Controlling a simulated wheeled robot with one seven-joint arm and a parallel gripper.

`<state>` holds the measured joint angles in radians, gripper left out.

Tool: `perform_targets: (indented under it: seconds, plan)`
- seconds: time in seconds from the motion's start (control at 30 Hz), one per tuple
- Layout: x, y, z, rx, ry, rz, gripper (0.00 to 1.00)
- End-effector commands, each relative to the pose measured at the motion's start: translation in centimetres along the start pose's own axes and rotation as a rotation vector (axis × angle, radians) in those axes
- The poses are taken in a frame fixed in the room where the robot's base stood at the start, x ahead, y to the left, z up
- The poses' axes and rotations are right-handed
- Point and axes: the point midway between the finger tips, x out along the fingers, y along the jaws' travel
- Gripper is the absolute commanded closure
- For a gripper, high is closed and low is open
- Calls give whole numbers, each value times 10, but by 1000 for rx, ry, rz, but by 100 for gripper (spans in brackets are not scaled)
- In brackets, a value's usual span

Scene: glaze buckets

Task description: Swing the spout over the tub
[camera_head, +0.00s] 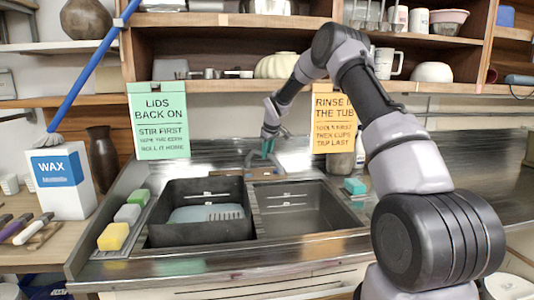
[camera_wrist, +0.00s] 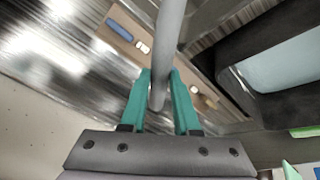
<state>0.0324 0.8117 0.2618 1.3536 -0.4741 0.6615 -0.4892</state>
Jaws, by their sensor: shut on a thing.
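The grey tube-like spout (camera_wrist: 170,40) runs between the two teal fingers of my gripper (camera_wrist: 163,92) in the wrist view. My gripper is shut on it. In the head view my gripper (camera_head: 268,148) is at the back of the sink, close to the divider between the two basins. The spout is small there and partly hidden by the gripper, so its exact heading is hard to tell. The black tub (camera_head: 200,234) sits at the left basin, with pale blue water inside. In the wrist view the tub (camera_wrist: 240,48) is at the upper right, apart from the fingers.
The right basin (camera_head: 290,225) looks empty. Sponges (camera_head: 113,237) lie left of the tub, and a teal block (camera_head: 354,187) sits right of the sink. A white WAX box (camera_head: 58,181) stands at left. A green sign (camera_head: 159,120) and an orange sign (camera_head: 336,120) hang behind.

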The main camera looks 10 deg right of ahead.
Motion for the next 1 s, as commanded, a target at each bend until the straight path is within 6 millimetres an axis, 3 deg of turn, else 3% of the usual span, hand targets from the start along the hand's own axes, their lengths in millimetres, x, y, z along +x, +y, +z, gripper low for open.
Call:
perform_targets:
  seconds: [0.67,1.0]
  plan:
    - [-2,-6,-2,29,-7,14,100]
    - [-4,-38,-10,221,-50,95,100]
